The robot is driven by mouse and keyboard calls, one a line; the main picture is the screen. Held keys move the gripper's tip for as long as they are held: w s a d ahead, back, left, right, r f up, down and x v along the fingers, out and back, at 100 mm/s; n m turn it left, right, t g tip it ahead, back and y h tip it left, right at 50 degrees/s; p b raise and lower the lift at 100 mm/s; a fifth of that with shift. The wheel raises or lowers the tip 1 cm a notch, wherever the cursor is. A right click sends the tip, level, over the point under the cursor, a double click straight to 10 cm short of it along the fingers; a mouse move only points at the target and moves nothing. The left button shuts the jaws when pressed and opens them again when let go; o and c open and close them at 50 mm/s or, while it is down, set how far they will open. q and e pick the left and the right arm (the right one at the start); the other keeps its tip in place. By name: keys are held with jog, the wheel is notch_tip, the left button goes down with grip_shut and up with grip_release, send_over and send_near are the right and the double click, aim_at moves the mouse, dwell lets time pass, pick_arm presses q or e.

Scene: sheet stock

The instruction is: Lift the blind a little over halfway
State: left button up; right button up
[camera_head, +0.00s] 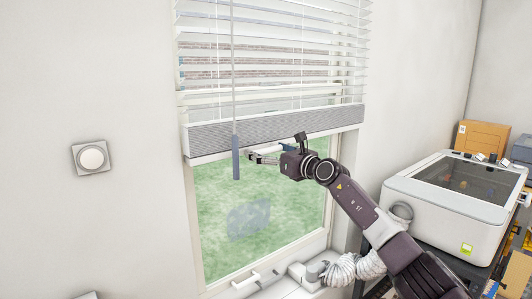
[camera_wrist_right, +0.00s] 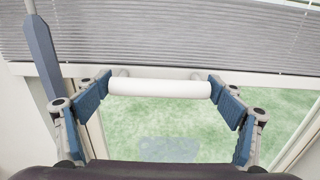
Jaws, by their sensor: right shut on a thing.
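The white slatted blind (camera_head: 275,60) hangs over the upper part of the window, its thick grey lower band (camera_head: 225,137) level and well above the sill. A white bar handle (camera_wrist_right: 160,88) sits just below the blind's bottom edge (camera_wrist_right: 190,35). My right gripper (camera_wrist_right: 160,92) has its blue-padded fingers at the two ends of this handle and is shut on it. In the head view, my right gripper (camera_head: 256,157) is just under the grey band, partly hiding the handle. My left gripper is not in view.
A blue-grey cord pull (camera_head: 236,158) hangs left of my right gripper; it also shows in the wrist view (camera_wrist_right: 42,50). A window latch handle (camera_head: 246,281) is low on the frame. A white machine (camera_head: 455,200) with a hose (camera_head: 355,268) stands at right. A round wall switch (camera_head: 92,158) is at left.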

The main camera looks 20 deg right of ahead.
jog(key=shift+d+r, duration=0.1)
jog(key=shift+d, duration=0.05)
jog(key=o, duration=1.6)
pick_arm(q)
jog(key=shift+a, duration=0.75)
pick_arm(e)
jog(key=shift+s, duration=0.15)
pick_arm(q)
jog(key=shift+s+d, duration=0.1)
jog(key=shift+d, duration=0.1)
pick_arm(e)
jog(key=v, duration=1.2)
